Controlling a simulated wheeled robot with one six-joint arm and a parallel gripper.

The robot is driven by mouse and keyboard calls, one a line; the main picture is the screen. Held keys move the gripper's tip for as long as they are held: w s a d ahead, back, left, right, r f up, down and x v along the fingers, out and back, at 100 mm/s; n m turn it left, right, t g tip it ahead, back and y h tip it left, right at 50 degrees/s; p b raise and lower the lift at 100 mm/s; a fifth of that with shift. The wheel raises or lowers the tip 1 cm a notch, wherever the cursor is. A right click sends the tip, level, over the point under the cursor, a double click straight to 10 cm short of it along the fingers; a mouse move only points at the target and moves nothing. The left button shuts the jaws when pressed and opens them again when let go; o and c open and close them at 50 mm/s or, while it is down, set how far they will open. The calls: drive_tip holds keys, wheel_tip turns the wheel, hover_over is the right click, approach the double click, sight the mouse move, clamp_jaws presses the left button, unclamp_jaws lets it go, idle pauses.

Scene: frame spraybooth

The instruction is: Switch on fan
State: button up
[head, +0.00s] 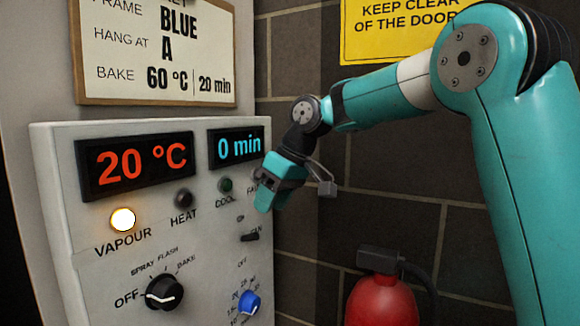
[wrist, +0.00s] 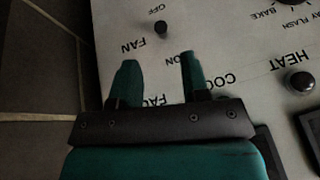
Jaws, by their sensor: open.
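The fan switch (head: 250,237) is a small dark lever on the pale control panel (head: 205,240), below the COOL lamp. ON is printed above it and OFF below it. In the wrist view, which is upside down, the switch (wrist: 160,27) is a dark stub beyond my fingertips, between the OFF and ON marks. I cannot tell which way the lever is set. My gripper (head: 265,205) hangs in front of the panel's right edge, above the switch. In the wrist view my gripper (wrist: 160,62) has its two fingers apart with nothing between them. The fingers hide part of the FAULT-side lettering.
The VAPOUR lamp (head: 123,219) glows; the HEAT lamp (head: 184,198) and COOL lamp (head: 226,185) are dark. A black mode dial (head: 164,293) and a blue timer knob (head: 249,302) sit lower. A red extinguisher (head: 382,302) stands right of the panel by the brick wall.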

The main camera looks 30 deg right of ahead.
drive_tip(key=p+v, duration=0.2)
drive_tip(key=v, duration=0.7)
drive_tip(key=shift+d+r, duration=0.15)
drive_tip(key=shift+r, duration=0.25)
drive_tip(key=shift+s+f, duration=0.1)
drive_tip(key=shift+s, duration=0.05)
drive_tip(key=s+a+f+g+b, duration=0.2)
drive_tip(key=s+a+f+b, duration=0.3)
drive_tip(key=s+a+f, duration=0.8)
drive_tip(key=s+d+f+n+b, duration=0.1)
drive_tip(key=s+d+f+b, duration=0.1)
drive_tip(key=s+f, duration=0.9)
drive_tip(key=s, duration=0.3)
drive_tip(key=shift+s+g+b, duration=0.3)
drive_tip(key=shift+g, duration=0.1)
